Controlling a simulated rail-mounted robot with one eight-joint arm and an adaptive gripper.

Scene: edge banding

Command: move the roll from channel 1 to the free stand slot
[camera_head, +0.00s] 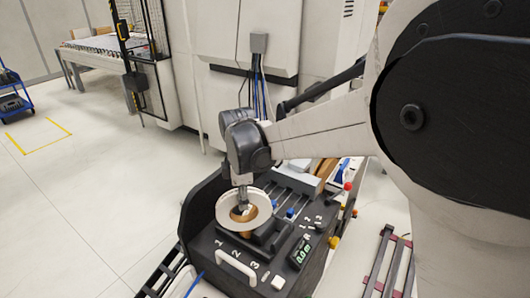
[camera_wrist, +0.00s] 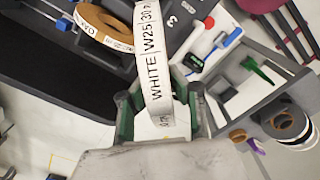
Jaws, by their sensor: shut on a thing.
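My gripper (camera_head: 242,207) points down over the black banding machine and is shut on a white roll. The white roll (camera_head: 257,225) is a wide ring near the machine's left side, by the number 1. In the wrist view the roll (camera_wrist: 153,55) runs between the green-padded fingers (camera_wrist: 160,115), its band reading "WHITE W25". A brown roll with an "OAK" label (camera_wrist: 104,27) is beside it on the machine. I cannot tell whether the white roll still touches the machine. No free stand slot can be made out clearly.
The machine's top (camera_head: 228,270) has numbers, a white handle (camera_head: 236,266) and a green display (camera_head: 301,253). In the wrist view a grey tray (camera_wrist: 232,112) holds a green tool (camera_wrist: 257,69); more rolls (camera_wrist: 290,124) sit at its right end. Open floor (camera_head: 60,220) lies left.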

